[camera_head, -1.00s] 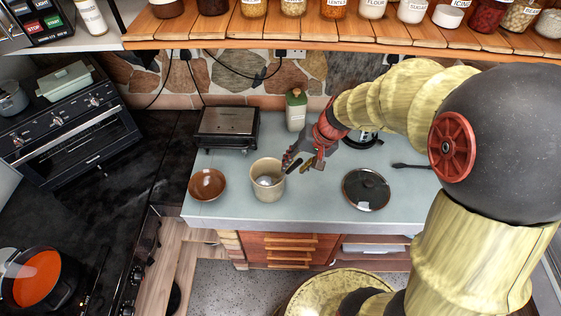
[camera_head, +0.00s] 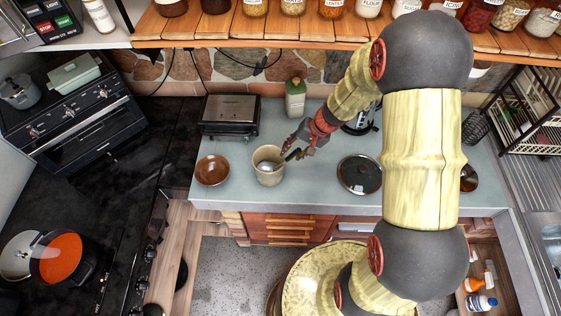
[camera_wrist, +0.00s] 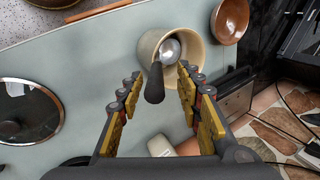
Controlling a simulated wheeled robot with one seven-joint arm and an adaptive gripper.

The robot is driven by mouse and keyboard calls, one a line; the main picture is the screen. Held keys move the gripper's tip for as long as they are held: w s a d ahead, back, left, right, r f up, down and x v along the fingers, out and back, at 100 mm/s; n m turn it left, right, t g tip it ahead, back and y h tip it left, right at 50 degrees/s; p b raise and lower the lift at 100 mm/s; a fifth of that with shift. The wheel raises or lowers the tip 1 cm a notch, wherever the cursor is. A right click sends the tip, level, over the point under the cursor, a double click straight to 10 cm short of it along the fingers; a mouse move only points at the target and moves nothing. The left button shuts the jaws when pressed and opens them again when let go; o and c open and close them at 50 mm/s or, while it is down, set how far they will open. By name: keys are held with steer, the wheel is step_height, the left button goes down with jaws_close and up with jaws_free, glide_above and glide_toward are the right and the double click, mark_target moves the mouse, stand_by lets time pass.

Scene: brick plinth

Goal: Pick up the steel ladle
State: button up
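The steel ladle (camera_wrist: 170,49) stands in a cream crock (camera_head: 268,178) on the counter. In the wrist view its round metal end lies inside the crock (camera_wrist: 146,45), and its dark handle (camera_wrist: 154,86) sticks out over the rim towards the camera. My gripper (camera_wrist: 158,82) is open, with one finger on each side of the handle and gaps showing at both sides. In the head view my gripper (camera_head: 297,153) is just right of the crock, by the handle.
A brown bowl (camera_head: 212,171) stands left of the crock, and a dark glass lid (camera_head: 359,174) lies to the right. A contact grill (camera_head: 230,114) and a green bottle (camera_head: 295,98) stand behind. The front counter between crock and lid is clear.

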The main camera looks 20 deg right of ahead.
mark_target(289, 157)
steer(key=x, duration=0.4)
steer(key=shift+s+f, duration=0.2)
steer(key=shift+s, duration=0.05)
steer(key=shift+c, duration=0.5)
steer(key=c, duration=0.8)
jaws_close()
